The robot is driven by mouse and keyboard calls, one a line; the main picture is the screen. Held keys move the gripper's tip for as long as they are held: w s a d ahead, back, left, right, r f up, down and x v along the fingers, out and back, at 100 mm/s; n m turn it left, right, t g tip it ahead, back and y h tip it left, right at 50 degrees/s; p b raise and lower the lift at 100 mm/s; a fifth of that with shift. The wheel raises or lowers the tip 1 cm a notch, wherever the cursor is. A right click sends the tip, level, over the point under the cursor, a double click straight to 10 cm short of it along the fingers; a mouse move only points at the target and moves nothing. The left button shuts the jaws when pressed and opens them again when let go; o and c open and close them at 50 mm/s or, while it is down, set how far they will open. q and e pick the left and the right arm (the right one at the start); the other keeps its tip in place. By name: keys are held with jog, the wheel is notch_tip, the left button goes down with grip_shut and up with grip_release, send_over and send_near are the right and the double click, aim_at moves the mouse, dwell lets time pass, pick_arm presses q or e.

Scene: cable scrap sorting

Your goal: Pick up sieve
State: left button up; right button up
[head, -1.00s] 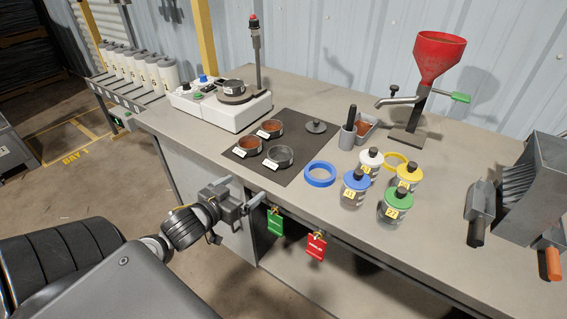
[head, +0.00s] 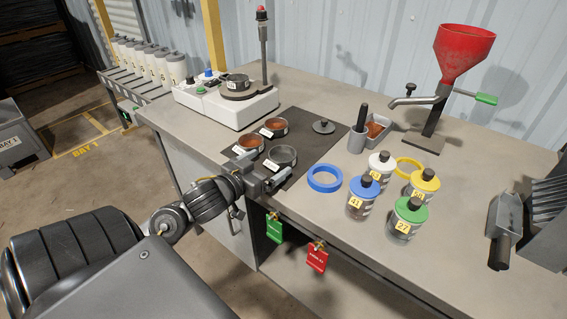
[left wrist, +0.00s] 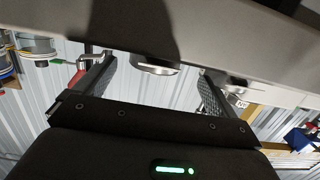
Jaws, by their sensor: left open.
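Three round sieve-like pans with white labels stand on a dark mat (head: 303,128). Two hold reddish-brown material: the back one (head: 274,128) and the left one (head: 248,146). The front pan (head: 282,157) is dark grey and looks empty. A fourth dark pan (head: 236,84) sits on the white shaker machine. My left gripper (head: 271,180) is open and empty at the table's front edge, just in front of the dark grey pan. In the left wrist view a round metal-rimmed pan (left wrist: 155,69) shows between the open fingers (left wrist: 155,85), apart from them. My right gripper is not in view.
A blue ring (head: 324,178) and several capped bottles (head: 408,217) stand right of the mat. A small round lid (head: 323,126) lies at the mat's back. A red funnel (head: 463,52) stands farther right. Green (head: 274,228) and red (head: 317,257) tags hang below the table edge.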

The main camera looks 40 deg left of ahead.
aim_at(274, 162)
pick_arm(q)
jog(key=shift+w+d+f, duration=0.1)
jog(key=shift+w+f, duration=0.05)
jog(key=shift+w, duration=0.8)
jog(key=shift+w+d+f, duration=0.1)
jog(key=shift+w+f, duration=0.05)
jog(key=shift+w, duration=0.75)
jog(key=shift+w+d+f, duration=0.1)
jog(key=shift+w+f, duration=0.05)
jog(key=shift+w, duration=0.8)
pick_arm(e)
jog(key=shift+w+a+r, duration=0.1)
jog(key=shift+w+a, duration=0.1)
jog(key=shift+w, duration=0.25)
pick_arm(q)
jog(key=c, duration=1.2)
jog(key=shift+o, duration=0.2)
jog(key=shift+r, duration=0.15)
